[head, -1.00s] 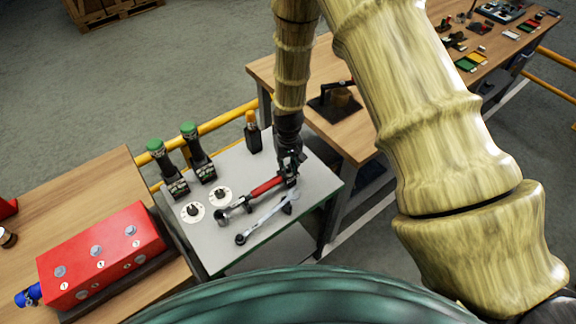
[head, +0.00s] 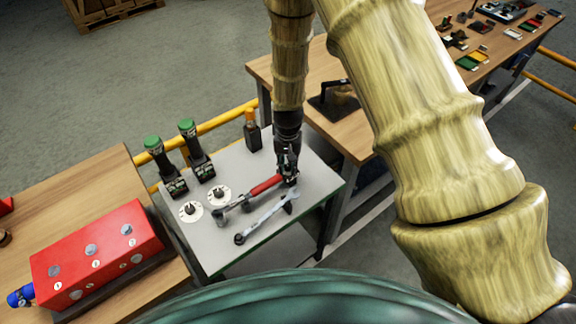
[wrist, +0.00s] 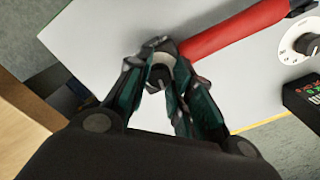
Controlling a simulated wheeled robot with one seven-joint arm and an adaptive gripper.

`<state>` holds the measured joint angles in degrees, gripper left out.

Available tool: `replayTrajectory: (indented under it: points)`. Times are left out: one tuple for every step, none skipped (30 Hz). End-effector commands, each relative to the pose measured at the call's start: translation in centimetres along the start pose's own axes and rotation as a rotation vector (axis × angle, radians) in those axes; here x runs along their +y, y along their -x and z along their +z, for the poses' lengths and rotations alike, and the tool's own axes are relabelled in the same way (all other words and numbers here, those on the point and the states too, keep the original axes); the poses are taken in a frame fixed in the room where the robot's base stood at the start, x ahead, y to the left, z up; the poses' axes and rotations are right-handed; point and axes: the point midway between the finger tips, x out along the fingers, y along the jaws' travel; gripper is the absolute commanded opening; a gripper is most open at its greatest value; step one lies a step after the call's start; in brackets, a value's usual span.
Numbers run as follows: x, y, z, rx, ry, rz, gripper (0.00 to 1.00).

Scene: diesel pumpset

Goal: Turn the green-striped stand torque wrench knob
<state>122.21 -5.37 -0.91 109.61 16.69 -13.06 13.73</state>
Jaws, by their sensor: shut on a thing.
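The torque wrench (head: 266,185) has a red handle and lies on the grey-topped stand (head: 320,172). Its handle also shows in the wrist view (wrist: 232,34). Its round, dark and silver end knob (wrist: 160,72) sits between my fingers in the wrist view. My gripper (wrist: 158,80) is shut on this knob, one finger on each side. In the head view my gripper (head: 288,178) points down at the handle's right end and hides the knob. No green stripes can be made out on the knob.
A silver wrench (head: 266,217) lies just in front of the handle. Two white dials (head: 219,195) and two green-capped tools (head: 194,145) stand to the left. A dark bottle (head: 252,135) is behind. A red box (head: 95,255) sits on the left table.

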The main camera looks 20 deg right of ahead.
Motion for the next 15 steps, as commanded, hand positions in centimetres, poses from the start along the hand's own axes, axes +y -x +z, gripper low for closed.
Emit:
replayTrajectory:
  points:
    - [-0.01,-0.08,-0.03,0.001,-0.028,0.000,0.00]
    - [-0.01,-0.07,-0.03,0.001,-0.043,0.000,0.00]
    - [-0.01,-0.05,-0.04,0.001,-0.062,0.000,0.00]
    - [-0.02,-0.04,-0.05,0.001,-0.076,0.000,0.00]
    - [-0.03,-0.03,-0.05,0.001,-0.089,0.000,0.00]
    - [-0.03,-0.02,-0.05,0.002,-0.103,0.000,0.00]
    - [-0.04,-0.02,-0.05,0.002,-0.113,0.000,0.00]
    - [-0.04,-0.01,-0.05,0.002,-0.122,0.000,0.00]
    - [-0.04,0.00,-0.05,0.002,-0.132,0.000,0.00]
    - [-0.04,0.00,-0.05,0.002,-0.138,0.000,0.00]
    - [-0.04,0.01,-0.05,0.002,-0.143,0.000,0.00]
    - [-0.04,0.01,-0.05,0.002,-0.149,0.000,0.00]
    - [-0.05,0.02,-0.05,0.002,-0.152,0.000,0.00]
    - [-0.05,0.02,-0.04,0.001,-0.155,0.000,0.00]
    - [-0.05,0.02,-0.04,0.001,-0.158,0.000,0.00]
